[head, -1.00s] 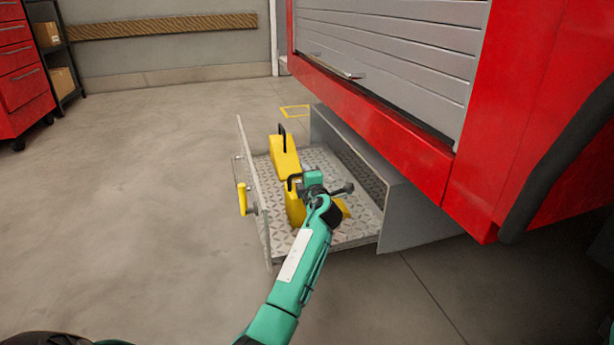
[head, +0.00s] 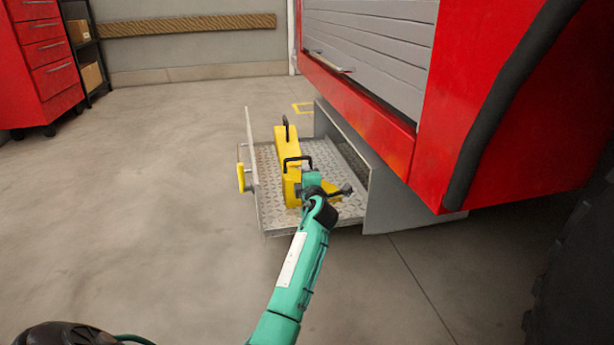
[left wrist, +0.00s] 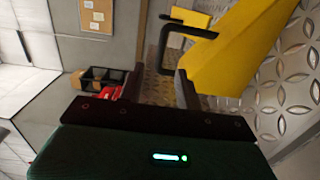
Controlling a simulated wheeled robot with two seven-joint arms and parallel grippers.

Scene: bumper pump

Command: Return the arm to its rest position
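My left arm comes up from the bottom of the head view, with its gripper (head: 314,182) over the near end of a pull-out tray. Two yellow blocks with black handles sit in the tray (head: 268,212): a far one (head: 287,142) and a near one (head: 291,186) beside my gripper. In the left wrist view the two dark fingers (left wrist: 162,82) stand apart with nothing clearly between them. A yellow block (left wrist: 235,50) and a black handle (left wrist: 180,30) show just beyond them. Whether they touch the fingers I cannot tell. My right gripper is out of view.
The tray has an upright front panel with a yellow handle (head: 241,177). It sticks out below a red vehicle (head: 415,165) with a grey shutter. A black tyre (head: 575,270) is at the right. A red drawer cabinet (head: 42,65) stands far left. The floor at left is clear.

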